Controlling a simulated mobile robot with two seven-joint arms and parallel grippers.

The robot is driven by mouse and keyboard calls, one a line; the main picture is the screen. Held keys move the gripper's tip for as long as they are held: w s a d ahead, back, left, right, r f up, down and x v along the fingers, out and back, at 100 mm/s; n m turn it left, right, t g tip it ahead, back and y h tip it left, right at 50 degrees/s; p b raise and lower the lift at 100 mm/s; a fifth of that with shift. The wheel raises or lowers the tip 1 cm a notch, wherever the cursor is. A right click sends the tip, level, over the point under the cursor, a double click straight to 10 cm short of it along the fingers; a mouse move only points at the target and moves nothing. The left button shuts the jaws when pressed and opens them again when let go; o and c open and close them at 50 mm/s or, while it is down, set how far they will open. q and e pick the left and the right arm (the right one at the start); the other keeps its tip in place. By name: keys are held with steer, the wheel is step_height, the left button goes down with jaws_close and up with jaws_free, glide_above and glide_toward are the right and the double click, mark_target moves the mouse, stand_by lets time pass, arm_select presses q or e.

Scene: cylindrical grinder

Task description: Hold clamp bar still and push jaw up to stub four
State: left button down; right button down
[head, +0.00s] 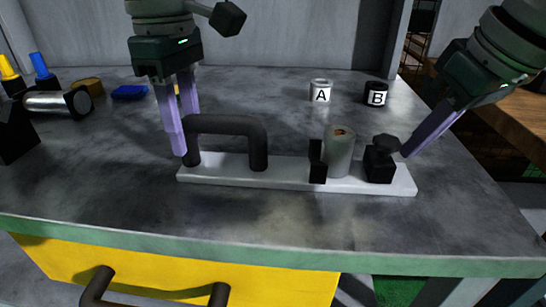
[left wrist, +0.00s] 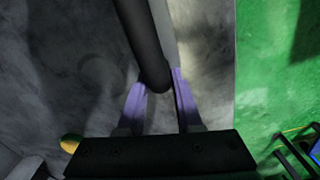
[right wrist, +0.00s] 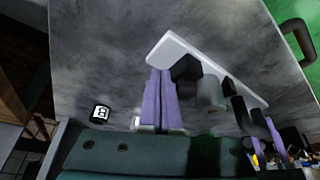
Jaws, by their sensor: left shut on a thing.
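The white clamp bar (head: 226,177) lies on the grey bench top, with a dark arched handle (head: 228,126) at its left end. My left gripper (head: 184,152) is shut on the handle's left post; the left wrist view shows the handle (left wrist: 145,45) between its fingers. A grey cylindrical stub (head: 338,155) stands upright on the bar, against or close to a thin black fixed jaw (head: 317,163). A black movable jaw (head: 379,166) with a knob stands right of the stub, a narrow gap between them. My right gripper (head: 407,152) is shut and empty, its tips at the jaw's right side; contact is unclear.
White cylinder A (head: 320,91) and black cylinder B (head: 375,94) stand behind the bar. A metal cylinder (head: 50,103), a blue piece (head: 129,92) and yellow and blue-topped items are at the left. The bench's front edge is green, above a yellow drawer (head: 180,270).

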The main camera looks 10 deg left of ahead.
mark_target(381, 140)
steer(key=shift+f, duration=1.4)
stand_by(0.4)
steer(key=shift+r, duration=0.15)
steer(key=shift+r, duration=1.65)
arm_select(q)
steer(key=shift+d, duration=0.2)
arm_select(e)
steer(key=shift+a, duration=2.4)
steer(key=shift+r, duration=0.9)
arm_select(q)
steer(key=shift+a, duration=0.2)
arm_select(e)
steer(key=shift+d+r, duration=0.2)
steer(key=shift+r, duration=0.65)
steer(key=shift+d+r, duration=0.15)
steer(key=shift+r, duration=0.75)
steer(key=shift+d+r, duration=0.2)
steer(key=shift+r, duration=0.65)
